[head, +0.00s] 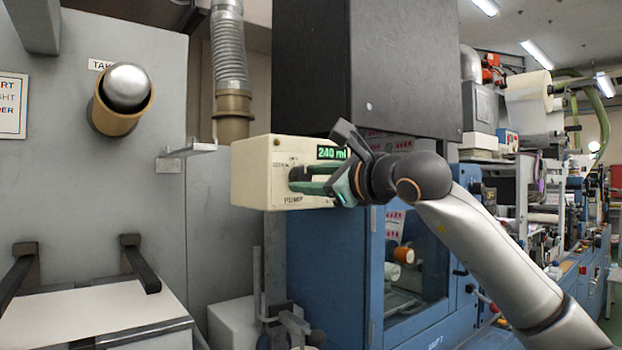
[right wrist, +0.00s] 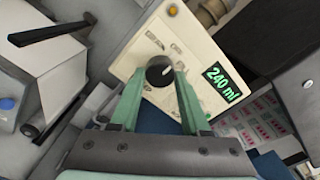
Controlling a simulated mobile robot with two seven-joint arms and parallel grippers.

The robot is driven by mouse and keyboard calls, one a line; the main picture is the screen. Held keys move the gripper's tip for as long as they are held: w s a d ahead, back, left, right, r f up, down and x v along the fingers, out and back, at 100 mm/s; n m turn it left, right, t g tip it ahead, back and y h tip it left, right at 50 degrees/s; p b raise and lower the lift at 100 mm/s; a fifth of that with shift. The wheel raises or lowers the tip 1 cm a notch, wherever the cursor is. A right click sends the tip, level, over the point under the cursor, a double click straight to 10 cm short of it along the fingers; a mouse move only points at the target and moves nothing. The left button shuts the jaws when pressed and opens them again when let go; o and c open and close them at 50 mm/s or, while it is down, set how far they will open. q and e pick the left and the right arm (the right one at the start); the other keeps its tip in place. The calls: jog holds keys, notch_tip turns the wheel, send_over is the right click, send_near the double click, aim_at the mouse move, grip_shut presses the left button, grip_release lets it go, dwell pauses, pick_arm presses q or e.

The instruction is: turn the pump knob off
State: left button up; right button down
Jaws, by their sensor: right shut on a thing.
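The pump box (head: 250,180) is a cream box with a green "240 ml" display (head: 331,153), in the middle of the head view. Its round black knob (right wrist: 159,71) shows in the right wrist view, with a pale pointer mark on it. My right gripper (head: 300,180) reaches the front of the box from the right, and its green fingers (right wrist: 160,85) are shut on the knob, one on each side. In the head view the fingers mostly hide the knob. The small markings around the knob are too blurred to read. My left gripper is not in view.
A grey panel (head: 150,200) with a metal roller end (head: 126,88) stands at the left. A dark cabinet (head: 400,70) hangs above and behind the box. A blue machine frame (head: 330,260) stands below it. A ribbed hose (head: 229,50) comes down behind the box.

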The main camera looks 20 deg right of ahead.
jog(key=shift+c, duration=1.9)
grip_release()
jog(key=shift+s, duration=0.15)
jog(key=shift+s+d, duration=0.15)
jog(key=shift+s, duration=0.2)
jog(key=b+v, duration=0.2)
jog(key=v, duration=0.9)
jog(key=shift+s, duration=0.3)
jog(key=shift+r, duration=0.1)
jog(key=shift+d, duration=0.1)
